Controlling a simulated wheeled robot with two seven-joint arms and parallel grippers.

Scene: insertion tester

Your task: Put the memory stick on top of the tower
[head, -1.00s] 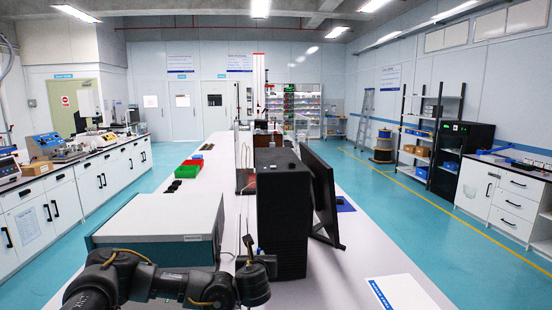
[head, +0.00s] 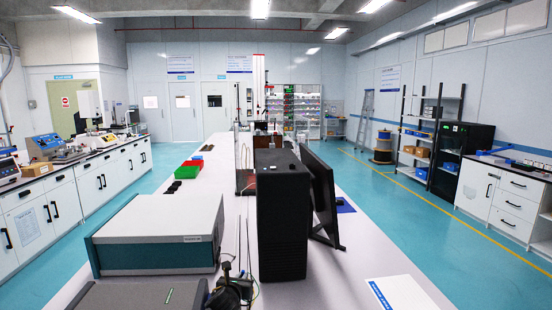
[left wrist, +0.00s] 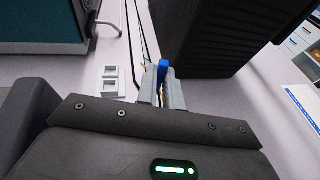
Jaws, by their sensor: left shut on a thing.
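The black computer tower (head: 283,215) stands upright on the bench. In the left wrist view its dark side (left wrist: 225,35) fills the upper right. The blue memory stick (left wrist: 163,69) shows upright in the left wrist view, between the pale fingers of my left gripper (left wrist: 162,88), which are shut on it. In the head view my left gripper (head: 236,286) is low at the bottom edge, left of the tower and apart from it; I cannot make out the stick there. My right gripper is not in view.
A white and teal instrument box (head: 160,235) stands left of the tower. A thin monitor (head: 322,200) is close on its right. Thin dark cables or rods rise between box and tower. Green (head: 186,172) and red (head: 193,162) trays lie farther back. The bench at front right is mostly clear.

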